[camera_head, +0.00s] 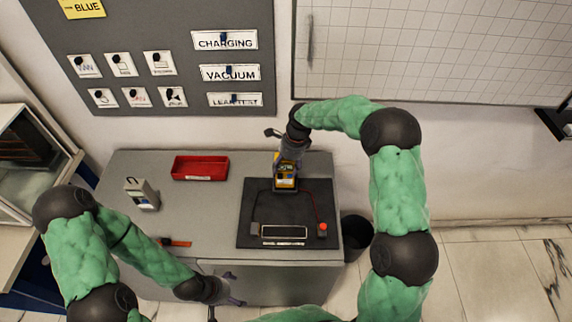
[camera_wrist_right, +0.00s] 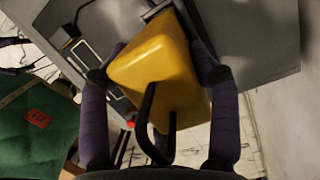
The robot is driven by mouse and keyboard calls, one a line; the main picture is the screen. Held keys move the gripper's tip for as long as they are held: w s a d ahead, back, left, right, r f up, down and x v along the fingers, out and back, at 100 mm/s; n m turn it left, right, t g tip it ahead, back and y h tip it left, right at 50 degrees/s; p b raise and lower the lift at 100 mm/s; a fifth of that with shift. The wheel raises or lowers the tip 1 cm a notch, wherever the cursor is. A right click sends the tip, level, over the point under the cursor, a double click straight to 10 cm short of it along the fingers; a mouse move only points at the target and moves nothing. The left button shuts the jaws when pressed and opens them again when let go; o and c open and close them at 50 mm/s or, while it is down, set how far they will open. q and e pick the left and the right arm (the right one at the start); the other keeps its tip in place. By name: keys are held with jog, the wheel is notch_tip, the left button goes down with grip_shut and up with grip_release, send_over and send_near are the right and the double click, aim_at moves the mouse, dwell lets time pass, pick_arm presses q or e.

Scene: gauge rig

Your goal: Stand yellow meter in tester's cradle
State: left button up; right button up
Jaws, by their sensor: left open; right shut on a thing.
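The yellow meter (camera_head: 286,183) is in my right gripper (camera_head: 287,164), at the back edge of the black tester board (camera_head: 263,210). In the right wrist view the yellow meter (camera_wrist_right: 152,62) sits between the two fingers of the right gripper (camera_wrist_right: 156,74), its black handle towards the camera. I cannot tell whether its bottom touches the board. My left gripper (camera_head: 236,289) is open and empty, by the table's front edge.
A red tray (camera_head: 200,168) stands at the back of the grey table (camera_head: 222,205). A grey meter (camera_head: 142,193) stands at the left. An orange-and-black item (camera_head: 176,242) lies near the front. A red button (camera_head: 322,229) and wires are on the board. A dark bin (camera_head: 356,236) stands at the right.

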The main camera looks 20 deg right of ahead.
aim_at(286, 171)
jog(key=shift+d+b+x, duration=0.25)
jog(key=shift+b+x, duration=0.3)
jog(key=shift+x, duration=0.6)
jog(key=shift+s+f, duration=0.3)
jog(key=shift+f, duration=0.1)
jog(key=o, duration=2)
jog(key=shift+w, duration=0.1)
jog(key=shift+w+r, duration=0.1)
jog(key=shift+r, duration=0.1)
jog(key=shift+r, duration=0.2)
jog(key=shift+s+a+r+p, duration=0.25)
jog(key=shift+s+r+p, duration=0.3)
jog(key=shift+s+r, duration=0.25)
jog(key=shift+s+a+r+p, duration=0.2)
jog(key=shift+s+r+p, duration=0.35)
jog(key=shift+s+r, duration=0.2)
jog(key=shift+s+a+r+p, duration=0.25)
jog(key=shift+s+r+p, duration=0.3)
jog(key=shift+s+r, duration=0.25)
